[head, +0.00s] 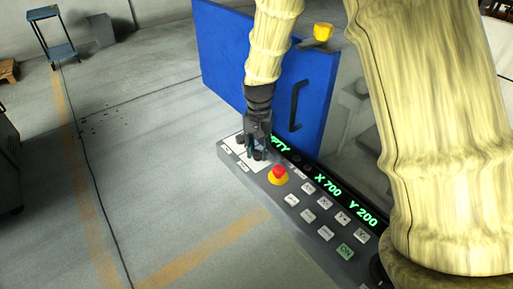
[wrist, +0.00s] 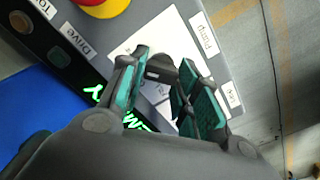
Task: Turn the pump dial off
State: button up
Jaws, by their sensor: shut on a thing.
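The dark pump dial (wrist: 162,69) sits on a white plate of the control panel, beside a label reading "Pump" (wrist: 203,36). My gripper (head: 258,151) reaches down onto the left end of the panel. In the wrist view its two green-padded fingers stand on either side of the dial and are shut on it. The fingers hide part of the dial and the plate, so I cannot read its pointer or any marks. In the head view my gripper mostly covers the dial.
The control panel (head: 318,238) carries a red and yellow emergency stop (head: 278,175), several labelled buttons and a green-lit display (head: 327,186). A blue door (head: 230,60) with a dark handle stands behind.

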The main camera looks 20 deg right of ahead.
jog(key=n+p, duration=0.2)
jog(key=n, duration=0.1)
jog(key=shift+r+p, duration=0.25)
jog(key=shift+p, duration=0.1)
jog(key=n+p, duration=0.1)
jog(key=n, duration=0.1)
jog(key=shift+n+p, duration=0.3)
jog(key=shift+p, duration=0.1)
jog(key=shift+w+a+f+n+p, duration=0.1)
jog(key=shift+n+p, duration=0.45)
jog(key=shift+n, duration=0.55)
jog(key=shift+a+f+n+p, duration=0.1)
jog(key=shift+n+p, duration=0.45)
jog(key=shift+n, duration=0.55)
jog(key=o, duration=1)
